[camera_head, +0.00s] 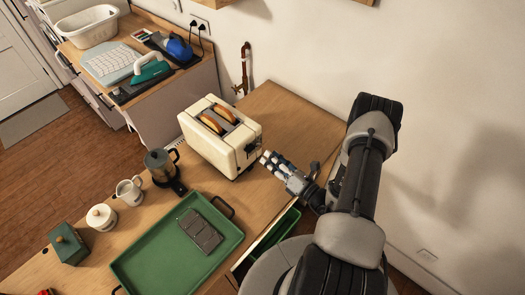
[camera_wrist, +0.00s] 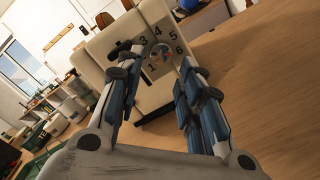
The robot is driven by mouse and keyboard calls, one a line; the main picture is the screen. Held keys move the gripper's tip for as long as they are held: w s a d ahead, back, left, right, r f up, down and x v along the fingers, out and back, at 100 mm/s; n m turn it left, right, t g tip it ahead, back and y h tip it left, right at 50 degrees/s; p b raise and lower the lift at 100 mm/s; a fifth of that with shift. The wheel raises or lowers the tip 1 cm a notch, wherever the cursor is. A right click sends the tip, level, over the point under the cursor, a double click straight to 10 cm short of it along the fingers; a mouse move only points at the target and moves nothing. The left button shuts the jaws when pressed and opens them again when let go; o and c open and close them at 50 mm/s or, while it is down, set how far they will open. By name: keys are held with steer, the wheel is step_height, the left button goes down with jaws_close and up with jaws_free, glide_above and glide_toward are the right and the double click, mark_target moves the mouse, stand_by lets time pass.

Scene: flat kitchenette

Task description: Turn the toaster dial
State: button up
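The cream toaster (camera_head: 215,150) stands on the wooden counter with two browned bread slices (camera_head: 212,123) in its slots. In the wrist view its front (camera_wrist: 100,45) looks tilted and shows a round dial (camera_wrist: 161,54) ringed by numbers 1 to 6. A black lever (camera_wrist: 118,50) is left of the dial. My gripper (camera_head: 270,162) is at the toaster's right-hand front, very close to it. In the wrist view its blue-and-black fingers (camera_wrist: 160,72) are spread apart, with the dial in view between their tips. I cannot tell whether they touch it. The dial's edges are partly hidden.
A green tray (camera_head: 150,262) with a dark slab (camera_head: 200,231) lies on the counter in front. A kettle (camera_head: 160,165), a white jug (camera_head: 130,190) and a lidded pot (camera_head: 101,217) stand left of it. An open drawer (camera_head: 275,235) is below my arm. Bare counter (camera_head: 295,115) lies behind the toaster.

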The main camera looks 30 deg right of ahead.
mark_target(259, 148)
steer(key=x, duration=0.5)
steer(key=shift+w, duration=0.2)
steer(key=shift+c, duration=0.5)
steer(key=c, duration=0.7)
